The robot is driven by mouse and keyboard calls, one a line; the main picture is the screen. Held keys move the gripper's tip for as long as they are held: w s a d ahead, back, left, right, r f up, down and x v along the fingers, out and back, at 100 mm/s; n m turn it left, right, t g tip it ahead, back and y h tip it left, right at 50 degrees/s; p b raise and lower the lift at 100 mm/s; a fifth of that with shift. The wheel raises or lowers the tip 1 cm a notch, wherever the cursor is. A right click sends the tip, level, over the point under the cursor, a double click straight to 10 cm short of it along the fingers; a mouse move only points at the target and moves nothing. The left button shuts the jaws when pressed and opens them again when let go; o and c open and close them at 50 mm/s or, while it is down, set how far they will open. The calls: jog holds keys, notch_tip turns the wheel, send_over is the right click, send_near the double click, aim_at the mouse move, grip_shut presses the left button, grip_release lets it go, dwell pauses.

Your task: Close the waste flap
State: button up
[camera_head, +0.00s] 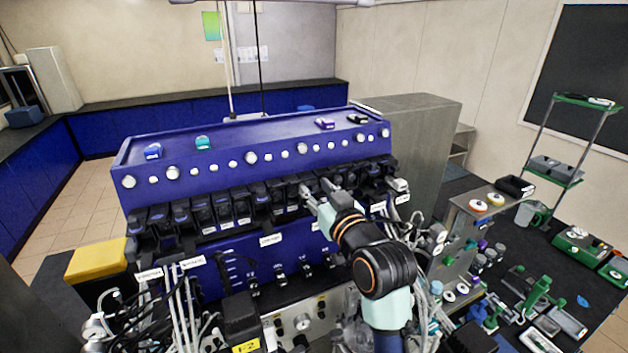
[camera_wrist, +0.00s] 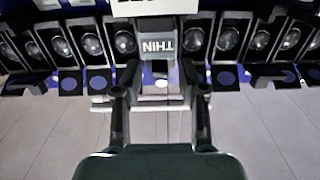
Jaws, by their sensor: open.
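A row of black pump-like units (camera_head: 228,208) with small hinged flaps runs along the front of the blue bioreactor machine (camera_head: 200,160). I cannot read which flap is the waste flap. In the wrist view, black flaps (camera_wrist: 228,78) with blue discs stand folded out below round dark windows (camera_wrist: 228,38). My gripper (camera_head: 316,188) is at the middle-right of this row.
A yellow-lidded box (camera_head: 97,260) stands left of the machine. Tubes and cables (camera_head: 180,305) hang in front at left, and more crowd the right side. A dark bench (camera_head: 560,265) at right holds several tools and containers. Open floor (camera_head: 70,195) shows behind left.

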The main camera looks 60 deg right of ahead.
jog(key=shift+x, duration=0.8)
jog(key=shift+c, duration=0.4)
grip_shut()
jog(key=f+b, duration=0.1)
jog(key=b, duration=0.2)
jog(key=shift+f+t, duration=0.1)
jog(key=shift+t, duration=0.2)
jog(key=t+h+b, duration=0.1)
jog(key=b, duration=0.2)
jog(key=shift+w+b, duration=0.1)
jog(key=shift+b, duration=0.25)
jog(key=shift+d+r+t+h+b, duration=0.1)
jog(key=shift+r+t+h+b, duration=0.25)
jog(key=shift+b, duration=0.25)
jog(key=shift+r, duration=0.1)
